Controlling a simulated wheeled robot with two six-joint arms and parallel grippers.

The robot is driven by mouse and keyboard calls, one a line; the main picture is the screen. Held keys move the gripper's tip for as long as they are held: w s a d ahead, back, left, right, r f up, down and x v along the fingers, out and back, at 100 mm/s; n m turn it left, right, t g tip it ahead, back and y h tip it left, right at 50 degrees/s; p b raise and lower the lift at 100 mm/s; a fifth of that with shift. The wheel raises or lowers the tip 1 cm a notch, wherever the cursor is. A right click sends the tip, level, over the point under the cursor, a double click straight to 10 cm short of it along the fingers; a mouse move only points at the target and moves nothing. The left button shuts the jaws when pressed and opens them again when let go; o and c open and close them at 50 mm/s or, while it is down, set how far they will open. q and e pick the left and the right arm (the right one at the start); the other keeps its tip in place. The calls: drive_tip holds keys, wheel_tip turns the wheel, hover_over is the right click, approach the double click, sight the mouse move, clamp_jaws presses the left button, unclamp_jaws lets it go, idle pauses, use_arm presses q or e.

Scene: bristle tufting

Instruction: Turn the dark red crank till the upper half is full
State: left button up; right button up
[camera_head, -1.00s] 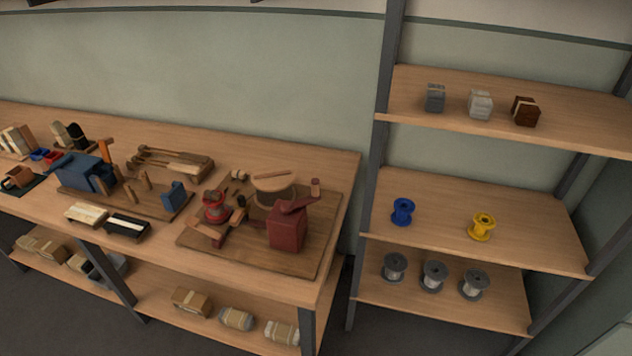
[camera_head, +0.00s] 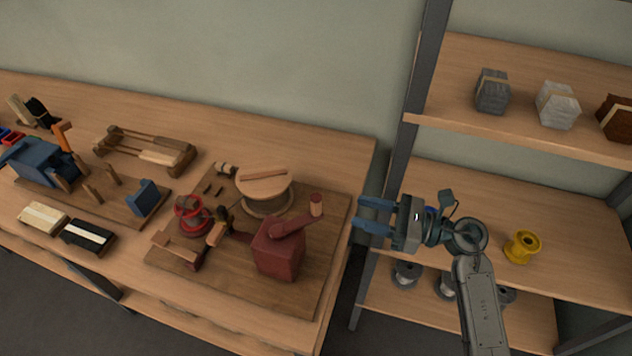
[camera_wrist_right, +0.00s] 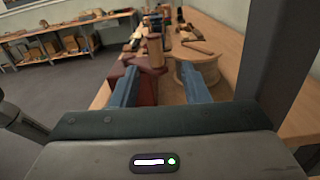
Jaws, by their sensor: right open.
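The dark red crank (camera_head: 294,226) sits on top of a dark red block (camera_head: 279,252), with a brownish upright knob (camera_head: 316,204) at its right end. Behind it is a round wooden drum (camera_head: 264,186) with a bar across its top. My right gripper (camera_head: 359,216) is open and empty to the right of the knob, with its blue fingers pointing left. In the right wrist view the knob (camera_wrist_right: 155,52) stands ahead between the two blue fingers, apart from them. My left gripper is out of view.
A red spool-like part (camera_head: 192,214) and a small wooden-and-red tool (camera_head: 182,243) stand left of the block on the brown board (camera_head: 225,275). A shelf post (camera_head: 405,130) rises close behind my right gripper. A yellow spool (camera_head: 522,246) is on the shelf.

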sight(316, 202)
drive_tip(key=shift+n, duration=0.3)
drive_tip(key=p+x, duration=0.1)
drive_tip(key=x, duration=0.2)
drive_tip(key=p+x, duration=0.1)
drive_tip(key=x, duration=0.2)
drive_tip(key=p+x, duration=0.2)
drive_tip(key=x, duration=0.1)
drive_tip(key=shift+s+a+r, duration=0.25)
drive_tip(key=shift+s+r, duration=0.1)
drive_tip(key=shift+w+a+f, duration=0.1)
drive_tip(key=shift+w+a, duration=0.05)
drive_tip(key=shift+a, duration=0.4)
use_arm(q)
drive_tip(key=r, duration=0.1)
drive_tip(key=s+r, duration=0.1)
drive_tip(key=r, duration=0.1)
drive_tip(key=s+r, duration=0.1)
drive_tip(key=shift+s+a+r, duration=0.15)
use_arm(e)
drive_tip(key=shift+a, duration=0.15)
drive_tip(key=shift+f, duration=0.1)
clamp_jaws()
